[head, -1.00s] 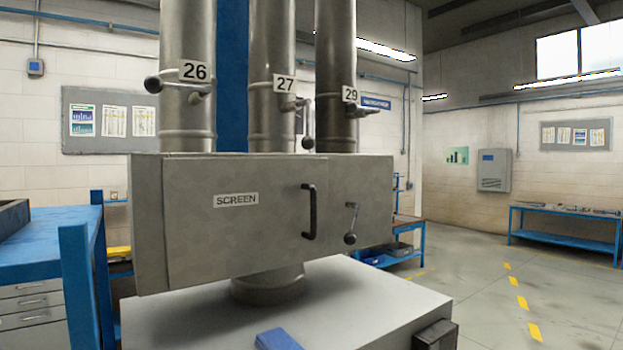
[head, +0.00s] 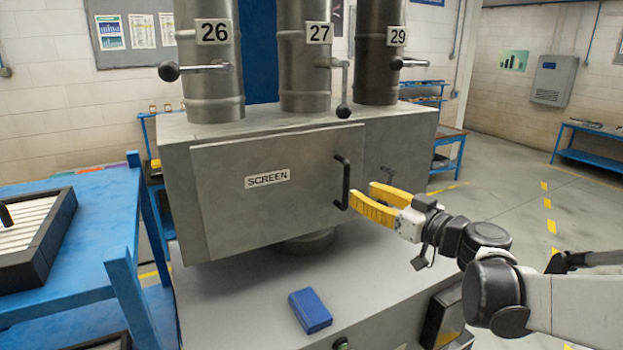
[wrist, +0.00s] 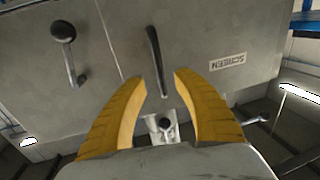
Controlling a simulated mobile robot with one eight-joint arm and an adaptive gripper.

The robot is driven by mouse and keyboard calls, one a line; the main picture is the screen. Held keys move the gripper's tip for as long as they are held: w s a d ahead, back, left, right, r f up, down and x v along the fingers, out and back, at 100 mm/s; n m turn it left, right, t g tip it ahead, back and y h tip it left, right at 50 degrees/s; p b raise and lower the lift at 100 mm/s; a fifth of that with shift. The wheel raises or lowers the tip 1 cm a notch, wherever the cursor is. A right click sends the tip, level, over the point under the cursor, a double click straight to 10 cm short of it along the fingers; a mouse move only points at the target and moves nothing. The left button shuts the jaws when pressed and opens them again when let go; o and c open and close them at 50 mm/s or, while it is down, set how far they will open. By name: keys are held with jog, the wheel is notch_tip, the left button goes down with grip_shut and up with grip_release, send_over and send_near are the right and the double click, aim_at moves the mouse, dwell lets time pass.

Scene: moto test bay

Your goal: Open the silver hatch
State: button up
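The silver hatch (head: 265,205), labelled SCREEN, is a flat metal panel on the front of a grey box. It looks shut or nearly so. Its black bar handle (head: 342,182) stands upright near the right edge. My gripper (head: 362,192), with yellow fingers, is open just right of the handle. In the wrist view, which is upside down, one end of the handle (wrist: 154,60) shows between the open fingertips (wrist: 158,75). I cannot tell whether they touch it. A ball-ended lever (wrist: 70,55) is beside the handle; my gripper hides most of it in the head view.
Pipes marked 26 (head: 212,60), 27 (head: 305,55) and 29 (head: 380,55), with levers, rise from the box. A blue block (head: 310,311) lies on the white cabinet top (head: 240,300) below. A blue table (head: 90,250) stands close at left. Floor at right is open.

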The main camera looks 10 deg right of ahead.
aim_at(348, 186)
jog(key=p+x, duration=0.1)
jog(key=x, duration=0.5)
jog(key=shift+w, duration=0.2)
grip_shut()
